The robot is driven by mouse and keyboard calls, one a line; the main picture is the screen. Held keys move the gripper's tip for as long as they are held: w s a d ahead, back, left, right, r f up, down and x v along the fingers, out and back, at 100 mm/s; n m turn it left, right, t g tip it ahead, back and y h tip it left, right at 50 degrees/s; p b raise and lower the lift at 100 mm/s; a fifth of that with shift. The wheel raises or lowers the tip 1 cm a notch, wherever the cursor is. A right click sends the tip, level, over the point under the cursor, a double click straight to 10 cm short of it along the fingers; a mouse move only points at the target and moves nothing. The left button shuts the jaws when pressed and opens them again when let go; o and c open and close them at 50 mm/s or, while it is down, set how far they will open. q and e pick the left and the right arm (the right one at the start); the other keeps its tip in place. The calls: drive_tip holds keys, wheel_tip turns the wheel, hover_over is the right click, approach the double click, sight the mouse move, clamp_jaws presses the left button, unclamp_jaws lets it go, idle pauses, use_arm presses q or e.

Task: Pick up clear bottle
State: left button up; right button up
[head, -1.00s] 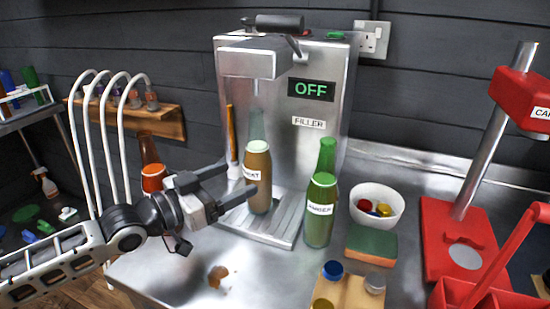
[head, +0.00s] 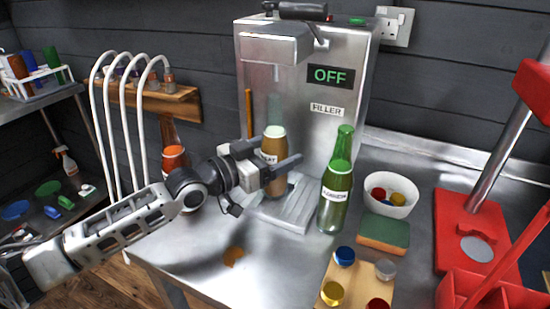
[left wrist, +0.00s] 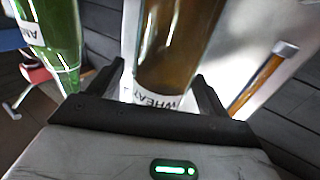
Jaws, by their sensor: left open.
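The clear bottle (head: 276,187) stands upright in the filler. It holds brown liquid below a pale foam band, its neck is see-through, and it has a white WHEAT label. It also shows in the left wrist view (left wrist: 178,48), between the finger tips. My left gripper (head: 276,150) is open, with one finger on each side of the bottle; I cannot tell whether either finger touches it. Part of the bottle's body is hidden behind the near finger. My right gripper is not in view.
A green bottle (head: 336,185) stands close to the right of the gripper. The filler (head: 345,75) reads OFF. A brown bottle (head: 172,135) is behind my left arm. A white bowl (head: 391,206), a sponge (head: 383,232) and a cap board (head: 378,290) are to the right.

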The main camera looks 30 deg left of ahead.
use_arm(q)
drive_tip(key=c, duration=1.2)
drive_tip(key=shift+r, duration=0.1)
drive_tip(key=shift+c, duration=1.4)
drive_tip(key=shift+r, duration=0.1)
